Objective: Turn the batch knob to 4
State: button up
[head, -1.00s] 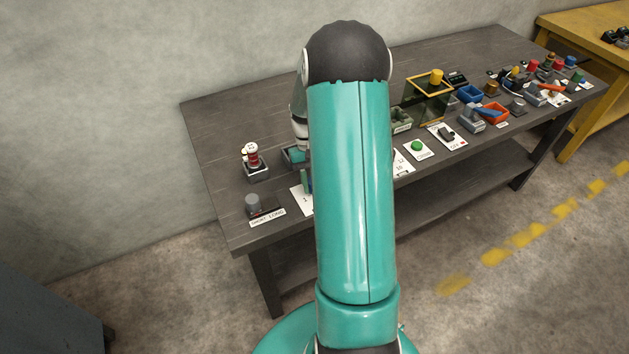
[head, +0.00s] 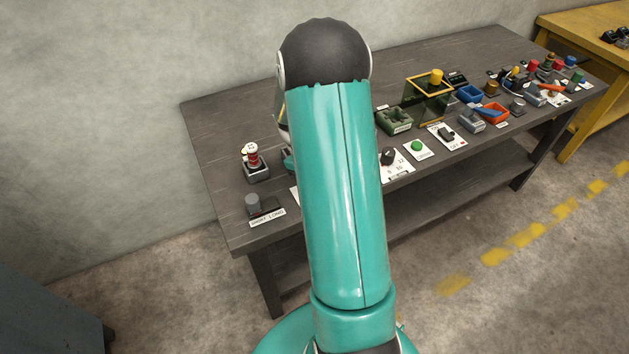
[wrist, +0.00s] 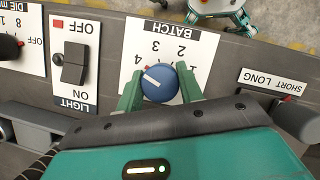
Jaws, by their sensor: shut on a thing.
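The batch knob (wrist: 158,83) is round and blue with a white pointer line, on a white plate (wrist: 140,48) marked BATCH that shows upside down in the wrist view. The pointer line slants to the upper left, toward the side where a figure like 4 is printed. Small figures beside the knob are partly covered. My gripper (wrist: 160,86) has its green fingers on either side of the knob, shut on it. In the head view my own arm hides the gripper and the knob.
A light switch plate (wrist: 72,68) is left of the knob in the wrist view, and a SHORT LONG label (wrist: 274,81) is right. In the head view, a red-and-white spool (head: 252,155) stands in a grey holder and a grey cylinder (head: 253,204) is near the bench's left end.

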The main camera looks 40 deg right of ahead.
dwell(0.3)
jog(key=o, duration=1)
jog(key=v, duration=1.3)
jog(key=shift+w+r, duration=0.2)
jog(key=shift+r, duration=0.2)
